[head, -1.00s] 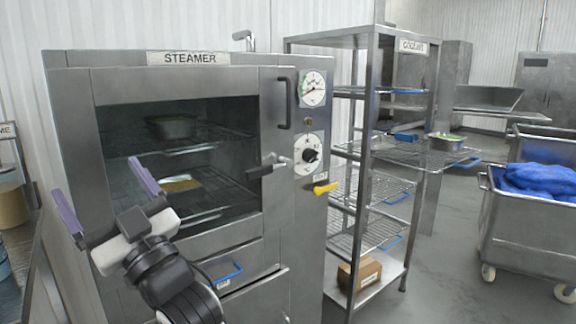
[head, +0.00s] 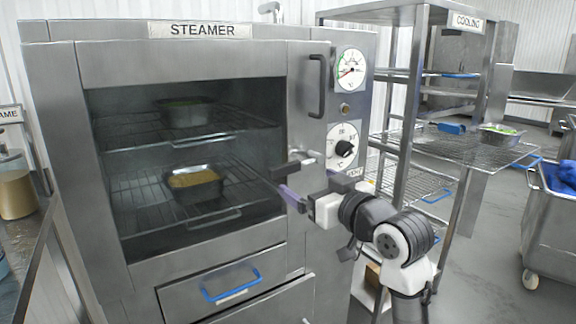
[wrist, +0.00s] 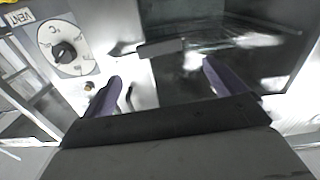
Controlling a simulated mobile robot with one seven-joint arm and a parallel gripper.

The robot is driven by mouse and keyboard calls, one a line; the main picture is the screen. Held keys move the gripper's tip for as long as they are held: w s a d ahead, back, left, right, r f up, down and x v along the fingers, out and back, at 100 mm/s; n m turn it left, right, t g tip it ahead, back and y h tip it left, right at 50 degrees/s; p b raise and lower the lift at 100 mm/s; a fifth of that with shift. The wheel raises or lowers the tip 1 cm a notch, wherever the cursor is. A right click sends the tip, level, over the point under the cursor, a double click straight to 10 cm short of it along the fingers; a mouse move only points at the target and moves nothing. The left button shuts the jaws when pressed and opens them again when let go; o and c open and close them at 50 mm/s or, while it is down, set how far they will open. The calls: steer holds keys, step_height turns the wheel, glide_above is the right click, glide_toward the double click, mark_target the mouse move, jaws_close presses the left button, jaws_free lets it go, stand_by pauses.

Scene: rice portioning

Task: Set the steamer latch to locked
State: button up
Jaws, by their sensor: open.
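The steamer (head: 190,62) stands at left with its windowed door shut. Its latch (head: 287,168) is a dark grip on a silver pivot at the door's right edge, pointing left over the door, roughly level. In the wrist view the latch (wrist: 160,48) lies just beyond and between the fingertips, apart from them. My gripper (head: 292,186) is open and empty, in front of and slightly below the latch. Its purple fingers show on both sides in the wrist view (wrist: 161,70). One finger is largely hidden in the head view.
A fixed door handle (head: 318,86), a gauge (head: 350,70) and a dial (head: 343,148) are near the latch. Two pans (head: 195,184) sit on racks behind the window. The wire cooling rack (head: 405,110) stands close at right.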

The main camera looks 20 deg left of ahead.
mark_target(287, 170)
steer(key=p+x, duration=0.2)
steer(key=x, duration=0.8)
steer(key=shift+w+a, duration=0.2)
steer(key=shift+w, duration=0.05)
steer(key=shift+f, duration=0.1)
steer(key=c, duration=1.4)
